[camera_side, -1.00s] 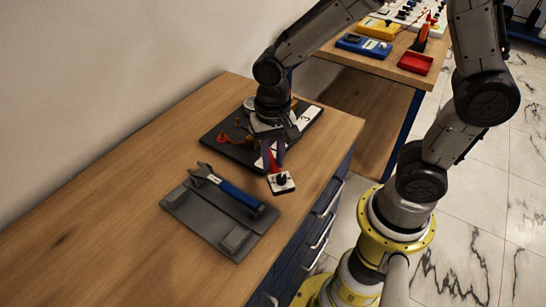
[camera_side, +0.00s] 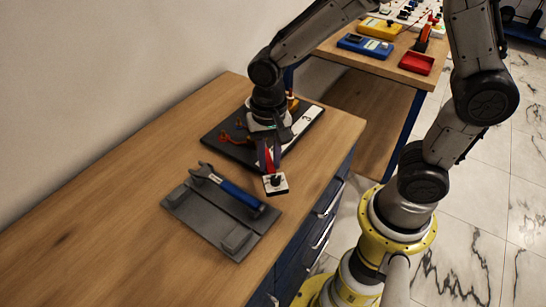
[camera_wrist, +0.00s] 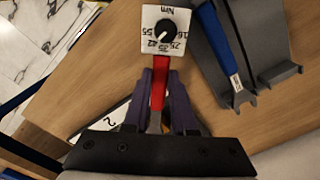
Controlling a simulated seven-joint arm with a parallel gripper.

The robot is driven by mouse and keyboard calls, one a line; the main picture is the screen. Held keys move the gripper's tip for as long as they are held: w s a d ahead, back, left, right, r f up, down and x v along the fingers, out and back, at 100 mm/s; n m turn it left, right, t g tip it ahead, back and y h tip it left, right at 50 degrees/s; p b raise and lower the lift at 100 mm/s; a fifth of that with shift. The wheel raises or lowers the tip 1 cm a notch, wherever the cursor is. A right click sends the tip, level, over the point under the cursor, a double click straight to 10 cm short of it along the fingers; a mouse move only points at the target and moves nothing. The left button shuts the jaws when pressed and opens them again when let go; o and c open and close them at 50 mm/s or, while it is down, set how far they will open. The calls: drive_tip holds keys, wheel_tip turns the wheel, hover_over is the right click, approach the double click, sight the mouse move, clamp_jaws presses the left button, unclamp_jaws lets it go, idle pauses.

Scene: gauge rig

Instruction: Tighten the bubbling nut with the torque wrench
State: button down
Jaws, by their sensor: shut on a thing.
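My gripper (camera_side: 267,150) is shut on the red handle of a tool with a square white dial plate, the torque wrench (camera_side: 275,185). In the wrist view the red handle (camera_wrist: 158,92) lies between the purple fingers, and the plate with a black knob and "Nm" numbers (camera_wrist: 165,30) points away from the gripper. The rig, a dark board (camera_side: 222,143) with copper-coloured pipe parts (camera_side: 238,138) and a white numbered strip (camera_side: 308,115), lies behind and under my gripper. My arm hides part of it. I cannot make out any nut or bubbles.
A blue-handled wrench (camera_side: 238,193) lies on a grey holder (camera_side: 190,212) left of my gripper; both also show at the upper right of the wrist view. The wooden bench (camera_side: 120,205) is clear at left. A second table with meters and a red tray (camera_side: 416,63) stands behind.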

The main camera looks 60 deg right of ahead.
drive_tip(key=shift+w+a+m, duration=0.75)
drive_tip(key=shift+w+m, duration=0.05)
drive_tip(key=shift+m, duration=0.1)
drive_tip(key=shift+w+a+m, duration=0.55)
drive_tip(key=shift+w+m, duration=0.05)
drive_tip(key=shift+m, duration=0.1)
idle(0.8)
drive_tip(key=shift+w+a+m, duration=0.25)
drive_tip(key=shift+w+m, duration=0.15)
drive_tip(key=shift+w, duration=0.05)
drive_tip(key=shift+w+a+m, duration=0.2)
drive_tip(key=shift+w+m, duration=0.2)
drive_tip(key=shift+w, duration=0.05)
idle(0.9)
drive_tip(key=shift+s+d+n, duration=0.6)
drive_tip(key=shift+s+n, duration=0.3)
drive_tip(key=shift+s, duration=0.05)
idle(0.4)
drive_tip(key=shift+a, duration=0.1)
